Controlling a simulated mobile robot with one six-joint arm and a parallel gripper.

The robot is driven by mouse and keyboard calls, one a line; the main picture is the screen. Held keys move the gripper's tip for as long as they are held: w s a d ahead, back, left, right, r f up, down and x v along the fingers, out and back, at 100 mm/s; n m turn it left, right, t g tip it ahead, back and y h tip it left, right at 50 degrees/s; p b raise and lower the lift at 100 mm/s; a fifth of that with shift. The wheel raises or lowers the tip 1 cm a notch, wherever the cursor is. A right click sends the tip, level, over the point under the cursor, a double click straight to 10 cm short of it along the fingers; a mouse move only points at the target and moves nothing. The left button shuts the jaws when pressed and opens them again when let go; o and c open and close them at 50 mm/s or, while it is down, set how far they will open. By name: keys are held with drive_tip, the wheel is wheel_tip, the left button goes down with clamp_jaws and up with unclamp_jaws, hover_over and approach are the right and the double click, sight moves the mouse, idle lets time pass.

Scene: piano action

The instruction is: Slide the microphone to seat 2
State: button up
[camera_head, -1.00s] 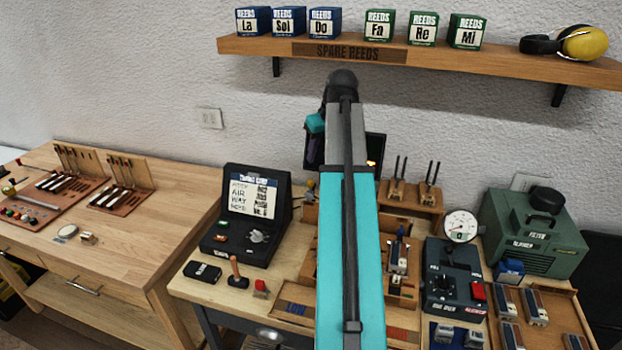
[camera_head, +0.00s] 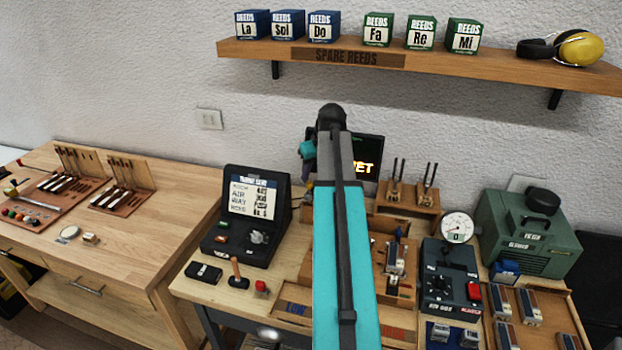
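I cannot pick out a microphone for sure. A wooden fixture (camera_head: 384,222) stands on the bench behind my arm, and my arm hides its left and middle parts. On its visible right part is a small grey and dark block (camera_head: 396,258) with a blue piece at its top. No seat number can be read. My teal and grey arm reaches up the middle of the view. Its gripper fingers are hidden behind the arm, so their place relative to the fixture does not show.
A dark screen (camera_head: 368,150) with orange letters ending in "ET" is partly covered by my arm. A tuning console (camera_head: 243,215) stands left. A control box (camera_head: 450,275), gauge (camera_head: 457,228) and green machine (camera_head: 529,232) stand right. A shelf (camera_head: 480,65) with reed boxes hangs above.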

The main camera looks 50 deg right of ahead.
sight(310, 183)
drive_tip(key=shift+p+x, duration=0.5)
drive_tip(key=shift+x, duration=1.6)
clamp_jaws()
